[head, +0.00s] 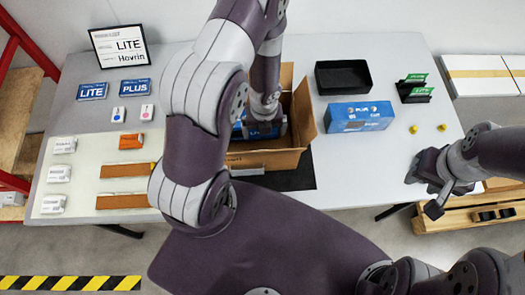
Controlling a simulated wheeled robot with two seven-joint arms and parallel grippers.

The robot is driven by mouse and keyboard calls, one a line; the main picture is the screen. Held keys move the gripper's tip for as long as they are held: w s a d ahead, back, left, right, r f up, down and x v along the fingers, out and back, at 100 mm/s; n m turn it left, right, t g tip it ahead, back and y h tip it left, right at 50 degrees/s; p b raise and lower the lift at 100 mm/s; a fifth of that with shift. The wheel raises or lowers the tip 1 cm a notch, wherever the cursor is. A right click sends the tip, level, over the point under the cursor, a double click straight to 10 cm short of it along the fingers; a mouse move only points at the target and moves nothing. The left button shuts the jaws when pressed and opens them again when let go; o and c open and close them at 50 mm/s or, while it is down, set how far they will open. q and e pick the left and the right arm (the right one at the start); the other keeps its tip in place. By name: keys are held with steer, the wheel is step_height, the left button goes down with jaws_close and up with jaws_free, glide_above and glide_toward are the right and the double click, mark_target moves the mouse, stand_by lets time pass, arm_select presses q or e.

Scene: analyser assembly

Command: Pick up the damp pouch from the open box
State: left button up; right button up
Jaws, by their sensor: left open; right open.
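The open cardboard box (270,160) stands at the middle of the table with its flaps spread. My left gripper (264,128) points down inside it, with my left arm covering much of the box. Something blue (239,131) shows inside the box beside the gripper; I cannot tell what it is or whether the gripper touches it. No pouch in the box can be made out, as the arm hides most of the inside. My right gripper (428,196) is open and empty, off the table's right front edge.

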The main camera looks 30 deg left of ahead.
arm_select(q)
steer(key=f, duration=0.2)
steer(key=f+b, duration=0.1)
steer(key=f, duration=0.1)
steer(key=s+f+b, duration=0.1)
steer(key=shift+d+f, duration=0.1)
steer(key=shift+f, duration=0.3)
steer(key=f, duration=0.4)
steer(key=f+b, duration=0.1)
steer(key=shift+a+f, duration=0.25)
steer(key=shift+f, duration=0.15)
steer(key=shift+s+f, duration=0.1)
steer(key=shift+f, duration=0.15)
steer(key=c, duration=1.1)
arm_select(e)
steer(key=f, duration=0.3)
steer(key=shift+s+d+f, duration=0.1)
steer(key=shift+s+f, duration=0.15)
steer(key=shift+s, duration=0.15)
